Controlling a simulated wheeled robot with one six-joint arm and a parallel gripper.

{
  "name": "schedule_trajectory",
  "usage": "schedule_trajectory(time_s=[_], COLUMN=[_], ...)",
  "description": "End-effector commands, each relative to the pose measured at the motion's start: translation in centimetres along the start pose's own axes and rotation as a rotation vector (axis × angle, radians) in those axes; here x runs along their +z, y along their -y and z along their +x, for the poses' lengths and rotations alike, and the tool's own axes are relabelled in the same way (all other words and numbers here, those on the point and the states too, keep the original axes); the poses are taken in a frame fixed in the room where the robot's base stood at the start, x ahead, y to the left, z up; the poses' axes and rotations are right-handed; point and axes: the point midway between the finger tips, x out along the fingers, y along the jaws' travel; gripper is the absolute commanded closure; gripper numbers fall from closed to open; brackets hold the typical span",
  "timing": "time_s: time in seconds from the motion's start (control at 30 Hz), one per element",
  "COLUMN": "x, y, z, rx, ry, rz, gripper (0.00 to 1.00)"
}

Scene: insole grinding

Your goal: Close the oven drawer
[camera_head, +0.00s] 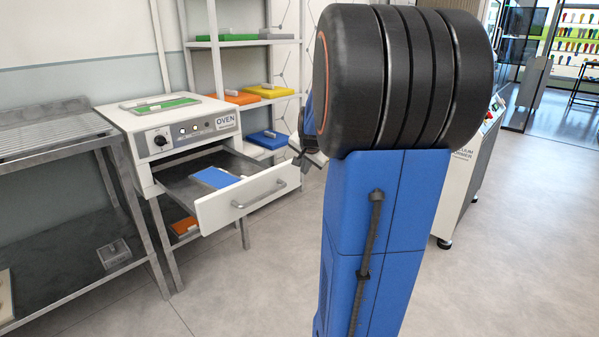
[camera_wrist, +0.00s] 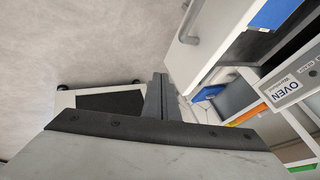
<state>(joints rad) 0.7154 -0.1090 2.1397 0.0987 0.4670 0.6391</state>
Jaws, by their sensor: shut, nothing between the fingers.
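The white oven (camera_head: 190,135) stands on a metal frame at the left in the head view. Its drawer (camera_head: 240,208) is pulled out, with a grey bar handle (camera_head: 258,194) on the white front. A blue sheet (camera_head: 216,177) lies in the drawer. My gripper (camera_head: 310,158) is at the right end of the drawer, partly hidden by my arm. In the wrist view my gripper (camera_wrist: 160,95) is shut and empty, beside the white drawer front (camera_wrist: 205,45) and its handle (camera_wrist: 187,22). I cannot tell whether it touches the drawer.
Shelves (camera_head: 240,42) with coloured sheets stand behind the oven. A metal table (camera_head: 60,150) stands left of it. A white machine (camera_head: 468,185) stands at the right, behind my arm. The floor (camera_head: 240,300) before the drawer is clear.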

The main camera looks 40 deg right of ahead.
Motion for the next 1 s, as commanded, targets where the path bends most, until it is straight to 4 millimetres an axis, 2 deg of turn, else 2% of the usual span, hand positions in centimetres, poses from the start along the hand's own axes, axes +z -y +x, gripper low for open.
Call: schedule_trajectory(time_s=[0.53,0.7,1.0], x=[0.2,0.2,0.1], y=[0.0,2.3,3.5], z=[8.9,9.7,10.3], rx=[0.003,0.000,0.000], ry=[0.004,0.003,0.002], rz=[-0.003,-0.004,-0.003], gripper=[1.00,1.00,1.00])
